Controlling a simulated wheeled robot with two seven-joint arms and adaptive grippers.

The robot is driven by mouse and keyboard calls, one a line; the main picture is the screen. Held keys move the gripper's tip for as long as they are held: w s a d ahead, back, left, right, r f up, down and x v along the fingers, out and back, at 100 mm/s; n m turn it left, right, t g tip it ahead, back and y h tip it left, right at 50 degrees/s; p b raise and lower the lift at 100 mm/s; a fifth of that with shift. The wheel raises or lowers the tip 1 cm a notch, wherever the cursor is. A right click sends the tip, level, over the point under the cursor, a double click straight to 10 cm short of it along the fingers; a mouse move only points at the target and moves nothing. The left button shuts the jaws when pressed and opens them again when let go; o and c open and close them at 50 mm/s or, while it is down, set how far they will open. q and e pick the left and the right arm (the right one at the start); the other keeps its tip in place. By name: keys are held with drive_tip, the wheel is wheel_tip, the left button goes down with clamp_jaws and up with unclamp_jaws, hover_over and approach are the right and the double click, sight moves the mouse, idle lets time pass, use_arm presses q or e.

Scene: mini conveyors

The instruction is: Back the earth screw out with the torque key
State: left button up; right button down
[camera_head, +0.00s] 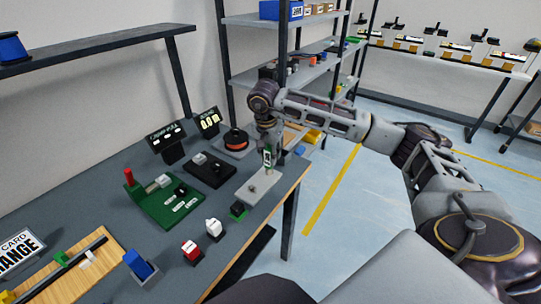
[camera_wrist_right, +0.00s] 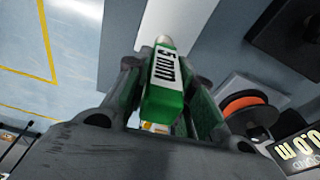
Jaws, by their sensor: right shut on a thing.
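My right gripper (camera_head: 267,143) is shut on a green key with a white face (camera_head: 267,159). The face reads "5mm" in the right wrist view (camera_wrist_right: 163,75). The key points down over a pale grey plate (camera_head: 262,185) near the table's right edge, and the plate also shows in the wrist view (camera_wrist_right: 183,17). The key's tip is at or just above a small fitting on the plate. I cannot tell whether they touch. The earth screw is too small to make out there. My left gripper is not in view.
A green board with a red post (camera_head: 152,207) and a black block (camera_head: 209,170) stand left of the plate. An orange-and-black spool (camera_head: 236,139) is behind. Red (camera_head: 191,250) and white (camera_head: 213,228) connectors stand in front. The floor right of the table is clear.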

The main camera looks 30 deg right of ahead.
drive_tip(key=n, duration=0.4)
drive_tip(key=shift+w+a+t+b, duration=0.1)
drive_tip(key=shift+t+b, duration=0.2)
drive_tip(key=shift+b, duration=0.1)
drive_tip(key=shift+n+y+b, duration=0.4)
drive_tip(key=shift+n+y, duration=0.1)
drive_tip(key=shift+n, duration=1.7)
drive_tip(key=shift+w+a+n+y, duration=0.1)
drive_tip(key=shift+n+y, duration=0.2)
drive_tip(key=shift+n, duration=1.5)
drive_tip(key=shift+a+n+y+b, duration=0.1)
drive_tip(key=shift+n+y+b, duration=0.3)
drive_tip(key=shift+n, duration=1.8)
drive_tip(key=shift+w+r, duration=0.1)
drive_tip(key=shift+r, duration=0.1)
drive_tip(key=shift+r+p, duration=0.3)
drive_tip(key=shift+r, duration=0.15)
drive_tip(key=shift+m, duration=0.3)
